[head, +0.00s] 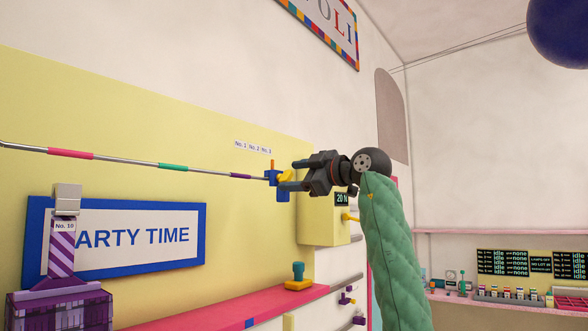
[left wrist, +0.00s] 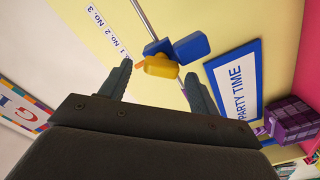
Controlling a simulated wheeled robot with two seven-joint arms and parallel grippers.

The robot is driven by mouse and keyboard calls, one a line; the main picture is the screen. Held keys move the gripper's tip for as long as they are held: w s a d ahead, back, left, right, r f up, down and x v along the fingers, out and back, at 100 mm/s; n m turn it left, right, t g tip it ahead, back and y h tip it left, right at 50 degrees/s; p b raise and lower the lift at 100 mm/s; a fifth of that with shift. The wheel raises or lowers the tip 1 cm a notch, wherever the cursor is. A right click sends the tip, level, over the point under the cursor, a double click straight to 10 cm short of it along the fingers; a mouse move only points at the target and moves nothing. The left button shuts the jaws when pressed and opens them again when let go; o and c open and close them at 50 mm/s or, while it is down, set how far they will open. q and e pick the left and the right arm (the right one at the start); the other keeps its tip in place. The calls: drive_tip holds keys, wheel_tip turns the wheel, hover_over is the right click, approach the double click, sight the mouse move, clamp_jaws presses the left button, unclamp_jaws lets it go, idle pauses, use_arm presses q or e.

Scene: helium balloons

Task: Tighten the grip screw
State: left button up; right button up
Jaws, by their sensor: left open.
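The grip screw is a yellow winged knob (head: 286,176) on the front of a blue clamp (head: 271,177). The clamp sits at the right end of a thin rod (head: 110,156) with coloured bands. A small orange pin (head: 272,164) stands at the clamp. My left gripper (head: 290,176) is open, its fingertips close to the yellow knob. In the left wrist view the yellow knob (left wrist: 161,67) lies between the two fingertips (left wrist: 156,73), with the blue clamp (left wrist: 160,48) behind it. Whether the fingers touch the knob, I cannot tell. My right gripper is not in view.
Labels No. 1, No. 2, No. 3 (head: 253,147) are on the yellow wall panel behind. A box reading 20 N (head: 318,222) is just below my gripper. A pink shelf (head: 230,306) carries a teal-and-yellow knob (head: 298,277). A PARTY TIME sign (head: 140,238) hangs left.

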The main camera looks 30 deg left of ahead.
use_arm(q)
drive_tip(key=shift+a, duration=0.25)
drive_tip(key=c, duration=1)
